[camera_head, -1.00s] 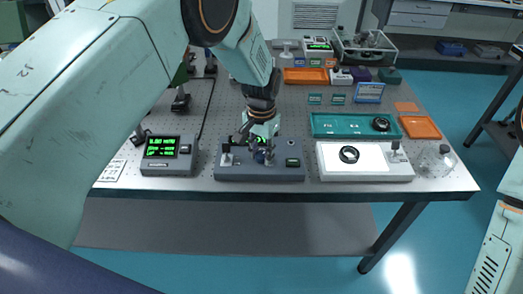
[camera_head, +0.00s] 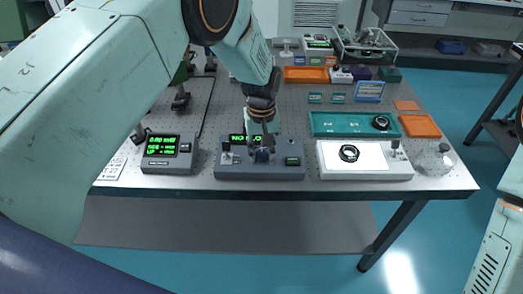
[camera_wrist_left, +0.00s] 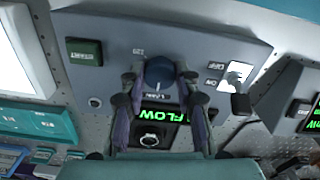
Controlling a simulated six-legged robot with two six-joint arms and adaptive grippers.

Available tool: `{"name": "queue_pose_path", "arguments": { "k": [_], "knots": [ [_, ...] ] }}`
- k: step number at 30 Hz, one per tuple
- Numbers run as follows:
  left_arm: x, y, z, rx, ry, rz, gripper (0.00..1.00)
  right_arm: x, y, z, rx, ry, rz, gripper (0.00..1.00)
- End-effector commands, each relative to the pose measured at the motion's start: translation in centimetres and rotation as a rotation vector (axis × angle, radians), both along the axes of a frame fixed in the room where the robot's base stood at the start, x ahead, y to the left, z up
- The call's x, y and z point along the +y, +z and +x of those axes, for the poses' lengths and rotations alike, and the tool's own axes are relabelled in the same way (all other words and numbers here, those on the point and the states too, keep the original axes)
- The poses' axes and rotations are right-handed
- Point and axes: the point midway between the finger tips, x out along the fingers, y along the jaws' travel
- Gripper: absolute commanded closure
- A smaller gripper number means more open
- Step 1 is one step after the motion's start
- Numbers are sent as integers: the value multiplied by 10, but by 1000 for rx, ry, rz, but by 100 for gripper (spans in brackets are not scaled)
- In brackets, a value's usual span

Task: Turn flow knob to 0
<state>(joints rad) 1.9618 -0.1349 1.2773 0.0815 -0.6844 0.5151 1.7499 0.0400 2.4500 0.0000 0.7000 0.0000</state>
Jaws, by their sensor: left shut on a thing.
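The flow knob (camera_wrist_left: 158,72) is a dark blue round knob with a pale pointer line, on a grey panel box (camera_head: 228,172). In the head view the knob (camera_head: 262,156) shows low on the box's face, under my gripper. My left gripper (camera_wrist_left: 160,82) is shut on the knob, one finger on each side. It also shows in the head view (camera_head: 262,147), coming down from above. A green FLOW display (camera_wrist_left: 165,113) is partly hidden by the fingers, and its number is not clear. My right gripper is out of view.
A second grey box with a green readout (camera_head: 168,152) stands to the left. A white plate with a black ring (camera_head: 366,172) and a teal tray (camera_head: 335,125) lie to the right. A clear flask (camera_head: 437,160) stands near the table's right corner.

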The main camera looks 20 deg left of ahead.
Motion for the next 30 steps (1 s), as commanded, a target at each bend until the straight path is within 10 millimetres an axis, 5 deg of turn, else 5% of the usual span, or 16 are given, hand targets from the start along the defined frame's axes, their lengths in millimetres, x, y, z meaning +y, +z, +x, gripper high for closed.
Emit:
{"name": "queue_pose_path", "arguments": {
  "k": [18,19,26,30],
  "knots": [
    [0,4,4,-12,39,-1,100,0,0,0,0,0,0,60],
    [0,4,4,-12,39,-1,67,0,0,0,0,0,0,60],
    [0,2,2,-6,38,0,48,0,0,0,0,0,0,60],
    [0,1,1,-4,37,0,46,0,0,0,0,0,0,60]
  ]
}}
